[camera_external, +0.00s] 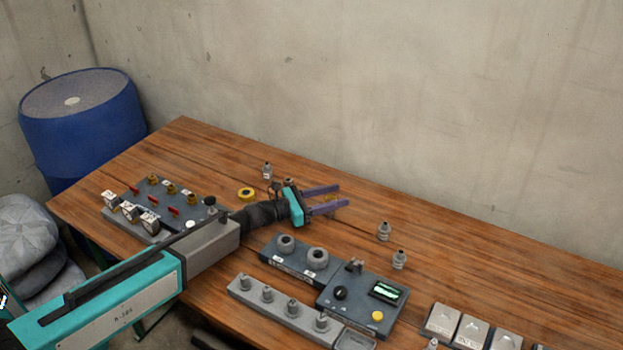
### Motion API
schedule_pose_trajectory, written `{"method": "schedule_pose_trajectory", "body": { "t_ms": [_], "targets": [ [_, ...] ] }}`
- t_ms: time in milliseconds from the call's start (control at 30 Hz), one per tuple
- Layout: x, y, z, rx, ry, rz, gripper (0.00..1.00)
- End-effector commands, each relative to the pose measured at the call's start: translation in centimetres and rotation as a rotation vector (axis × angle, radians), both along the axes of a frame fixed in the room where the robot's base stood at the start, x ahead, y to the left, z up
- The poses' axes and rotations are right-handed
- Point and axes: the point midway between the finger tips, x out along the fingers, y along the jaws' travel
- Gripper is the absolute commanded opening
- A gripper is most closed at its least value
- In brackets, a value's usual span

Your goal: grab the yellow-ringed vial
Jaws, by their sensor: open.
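My gripper (342,196) is open, with its two purple fingers pointing right above the back middle of the table. A small yellowish patch (331,198) shows between the fingers; it is too small and covered to tell whether it is the yellow-ringed vial. Small grey vials with dark tops stand upright: one at the back (267,171), left of my gripper, and two to the right of it, the farther (384,231) and the nearer (399,260). No yellow ring can be made out on these. Another small grey piece (289,182) is partly hidden behind my gripper.
A yellow ring-shaped roll (246,194) lies left of my gripper. A valve panel (158,203) stands at left, a dark device with a screen (362,297) and a grey peg rack (285,309) in front. Grey blocks (472,331) are at lower right. The back right is clear.

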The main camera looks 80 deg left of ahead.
Motion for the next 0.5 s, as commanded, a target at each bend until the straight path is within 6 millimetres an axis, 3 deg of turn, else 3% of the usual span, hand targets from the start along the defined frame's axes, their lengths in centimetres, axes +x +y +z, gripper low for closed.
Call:
{"method": "schedule_pose_trajectory", "body": {
  "t_ms": [100,500],
  "targets": [
    [0.0,0.0,-1.5,-0.001,0.002,0.000,0.48],
    [3.0,0.4,-1.4,0.001,0.001,0.001,0.48]
  ]
}}
